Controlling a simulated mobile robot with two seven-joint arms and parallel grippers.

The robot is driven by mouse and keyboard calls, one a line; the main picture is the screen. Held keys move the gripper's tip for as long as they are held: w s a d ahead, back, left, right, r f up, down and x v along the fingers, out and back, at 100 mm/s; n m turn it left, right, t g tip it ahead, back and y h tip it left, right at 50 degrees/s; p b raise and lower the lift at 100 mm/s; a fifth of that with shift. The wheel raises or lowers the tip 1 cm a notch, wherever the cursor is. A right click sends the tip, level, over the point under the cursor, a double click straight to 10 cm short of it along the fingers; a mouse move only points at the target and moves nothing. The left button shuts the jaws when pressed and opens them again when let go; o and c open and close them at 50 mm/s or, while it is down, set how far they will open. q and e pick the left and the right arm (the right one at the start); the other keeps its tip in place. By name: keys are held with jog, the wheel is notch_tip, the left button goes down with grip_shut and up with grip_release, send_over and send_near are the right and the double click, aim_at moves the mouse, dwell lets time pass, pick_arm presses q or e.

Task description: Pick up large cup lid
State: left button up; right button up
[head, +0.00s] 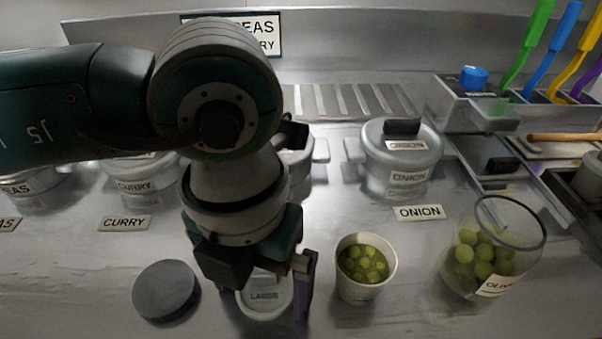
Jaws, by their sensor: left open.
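The large cup lid (264,297) is a pale grey round lid marked "LARGE". It lies on the steel counter at the bottom centre of the head view. My left gripper (272,298) is above it, pointing down, with its fingers open. One dark finger shows at the lid's right side; the other finger is mostly hidden behind the gripper body. The gripper hides the lid's far edge, and I cannot tell whether the fingers touch it. My right gripper is not in view.
A dark round disc (166,291) lies left of the lid. A white cup of green pieces (340,283) stands close on the right, then a clear olive jar (514,225). Lidded pots, including the onion pot (402,160), stand behind. Utensils (560,45) stand at the back right.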

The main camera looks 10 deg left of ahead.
pick_arm(q)
jog(key=shift+c, duration=0.2)
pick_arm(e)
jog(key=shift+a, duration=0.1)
pick_arm(q)
jog(key=c, duration=1.1)
